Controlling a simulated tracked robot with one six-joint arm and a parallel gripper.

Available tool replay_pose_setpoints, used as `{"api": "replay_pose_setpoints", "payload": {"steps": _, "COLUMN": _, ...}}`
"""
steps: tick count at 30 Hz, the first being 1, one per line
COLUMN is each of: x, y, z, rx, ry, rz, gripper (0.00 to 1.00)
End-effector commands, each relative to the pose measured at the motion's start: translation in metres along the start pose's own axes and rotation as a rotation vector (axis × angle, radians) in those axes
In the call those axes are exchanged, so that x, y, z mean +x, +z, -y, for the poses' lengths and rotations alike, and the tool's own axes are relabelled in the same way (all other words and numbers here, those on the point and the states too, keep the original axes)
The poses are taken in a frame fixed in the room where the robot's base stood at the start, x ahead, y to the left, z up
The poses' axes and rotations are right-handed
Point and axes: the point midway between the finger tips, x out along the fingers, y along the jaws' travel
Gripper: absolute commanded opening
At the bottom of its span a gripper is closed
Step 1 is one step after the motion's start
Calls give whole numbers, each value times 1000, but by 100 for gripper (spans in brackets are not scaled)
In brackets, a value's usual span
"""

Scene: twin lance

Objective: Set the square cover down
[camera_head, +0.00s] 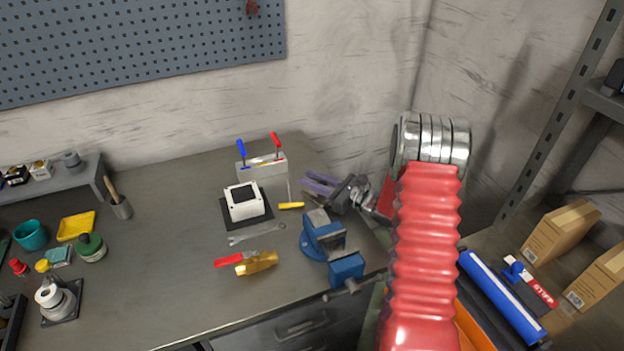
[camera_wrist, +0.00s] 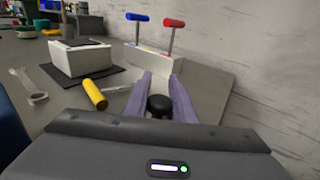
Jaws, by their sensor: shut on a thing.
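My gripper (camera_wrist: 162,82) has purple fingers and is shut on a round black knob (camera_wrist: 160,106), which I take as part of the square cover. The cover's plate cannot be made out in either view. In the head view my gripper (camera_head: 319,184) is above the bench's right part, beside the vise. A white box (camera_head: 236,211) with a dark square top stands on a black mat (camera_head: 262,216) to its left. The box also shows in the wrist view (camera_wrist: 80,62), left of my fingers.
A grey holder (camera_head: 272,172) with blue-handled and red-handled tools stands behind the white box. The bench's left middle (camera_head: 165,230) is clear.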

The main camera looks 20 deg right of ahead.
Motion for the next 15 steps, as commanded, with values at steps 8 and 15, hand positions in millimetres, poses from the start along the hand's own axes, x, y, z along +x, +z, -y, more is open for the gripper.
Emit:
{"api": "replay_pose_setpoints", "payload": {"steps": 8, "x": 0, "y": -2, "z": 0, "rx": 0, "ry": 0, "rz": -1, "gripper": 30}}
{"api": "replay_pose_setpoints", "payload": {"steps": 15, "x": 0, "y": -2, "z": 0, "rx": 1, "ry": 0, "rz": -2, "gripper": 41}}
